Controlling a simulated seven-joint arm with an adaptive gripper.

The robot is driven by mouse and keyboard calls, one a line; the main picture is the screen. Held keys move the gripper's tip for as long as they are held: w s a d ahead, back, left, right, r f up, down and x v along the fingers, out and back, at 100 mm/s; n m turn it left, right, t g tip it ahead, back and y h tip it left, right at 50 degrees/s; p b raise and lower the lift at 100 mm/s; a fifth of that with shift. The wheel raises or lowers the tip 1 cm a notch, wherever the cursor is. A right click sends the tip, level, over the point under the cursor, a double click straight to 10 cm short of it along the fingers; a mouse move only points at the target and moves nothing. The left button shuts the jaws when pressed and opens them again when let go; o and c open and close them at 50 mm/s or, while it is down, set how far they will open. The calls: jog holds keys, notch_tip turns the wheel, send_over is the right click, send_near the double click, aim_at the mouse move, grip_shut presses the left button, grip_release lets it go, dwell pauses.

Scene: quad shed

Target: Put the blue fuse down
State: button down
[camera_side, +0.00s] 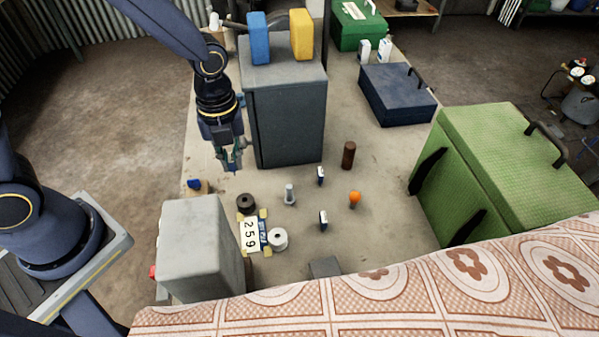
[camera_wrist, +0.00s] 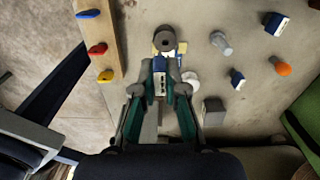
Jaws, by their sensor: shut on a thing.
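My gripper (camera_side: 231,160) is above the table, left of the dark grey cabinet's front corner. It is shut on a small blue piece, which I take as the blue fuse (camera_side: 233,169), at its fingertips. In the wrist view the blue fuse (camera_wrist: 160,64) shows between the fingertips of my gripper (camera_wrist: 160,78). Its lower end is hard to make out. It appears clear of the table in the side view.
A dark roll (camera_side: 246,203), a "259" plate (camera_side: 250,234) and a white roll (camera_side: 278,239) lie below. A light grey box (camera_side: 198,245) stands in front; the dark grey cabinet (camera_side: 290,115) stands behind.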

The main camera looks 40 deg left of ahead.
jog(key=shift+m, duration=0.3)
jog(key=shift+s+d+f, duration=0.1)
jog(key=shift+d+f, duration=0.2)
jog(key=shift+f, duration=1)
jog(key=shift+s+d+f, duration=0.1)
jog(key=shift+d+f, duration=0.15)
jog(key=shift+f, duration=1.05)
jog(key=shift+d+f, duration=0.3)
jog(key=shift+f, duration=1)
jog(key=shift+f, duration=0.15)
jog(key=c, duration=1.2)
grip_release()
